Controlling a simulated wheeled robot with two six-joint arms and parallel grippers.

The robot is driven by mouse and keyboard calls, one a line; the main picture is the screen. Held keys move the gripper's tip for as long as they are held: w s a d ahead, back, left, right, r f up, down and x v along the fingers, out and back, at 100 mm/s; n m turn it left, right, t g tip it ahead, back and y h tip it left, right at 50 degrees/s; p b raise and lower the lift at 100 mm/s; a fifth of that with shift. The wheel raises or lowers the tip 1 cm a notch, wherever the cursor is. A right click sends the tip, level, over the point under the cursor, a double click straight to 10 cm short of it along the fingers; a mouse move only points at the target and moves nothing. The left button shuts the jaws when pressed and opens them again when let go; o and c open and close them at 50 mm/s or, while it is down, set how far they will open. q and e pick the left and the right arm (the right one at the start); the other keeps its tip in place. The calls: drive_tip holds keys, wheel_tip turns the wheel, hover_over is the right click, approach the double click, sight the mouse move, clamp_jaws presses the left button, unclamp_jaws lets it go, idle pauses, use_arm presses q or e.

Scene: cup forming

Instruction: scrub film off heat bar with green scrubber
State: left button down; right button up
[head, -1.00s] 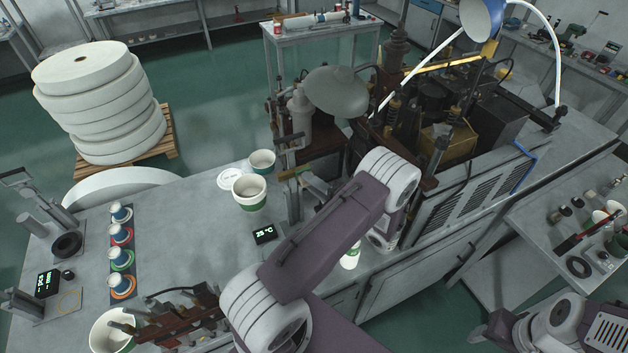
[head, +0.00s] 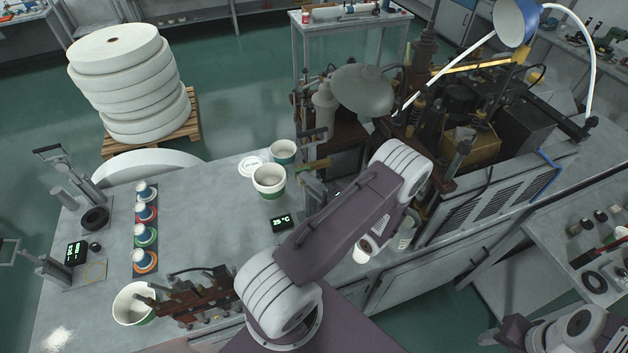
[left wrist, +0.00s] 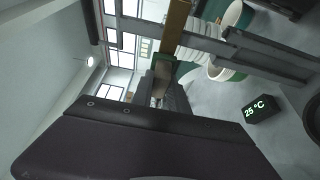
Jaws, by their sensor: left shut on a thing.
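The brass-coloured heat bar (head: 311,166) stands out from a grey upright post on the bench, beside the 25 °C display (head: 283,222). In the left wrist view the bar (left wrist: 178,22) runs down from the top edge. The green scrubber (left wrist: 187,67) shows as a green patch at the bar's lower end, at the tips of my left gripper (left wrist: 163,78). The gripper is shut on it. Whether scrubber and bar touch I cannot tell. In the head view my left forearm hides most of that gripper. Film on the bar is too small to make out.
Two green-banded cups (head: 269,181) and a white lid (head: 251,166) stand left of the post. A dark mat (head: 146,228) with several small cups lies farther left. The forming machine (head: 450,120) fills the right. Bare bench lies between mat and display.

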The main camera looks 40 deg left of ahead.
use_arm(q)
drive_tip(key=shift+s+d+p, duration=0.1)
drive_tip(key=shift+s+d, duration=0.35)
drive_tip(key=shift+d, duration=0.4)
drive_tip(key=shift+s+d+p, duration=0.1)
drive_tip(key=shift+s+d, duration=0.3)
drive_tip(key=shift+d, duration=0.5)
drive_tip(key=shift+s+d+p, duration=0.1)
drive_tip(key=shift+s+d, duration=0.35)
drive_tip(key=shift+d, duration=0.4)
drive_tip(key=shift+s+d, duration=0.35)
drive_tip(key=shift+d, duration=0.35)
drive_tip(key=shift+s+d, duration=0.35)
drive_tip(key=shift+d, duration=0.3)
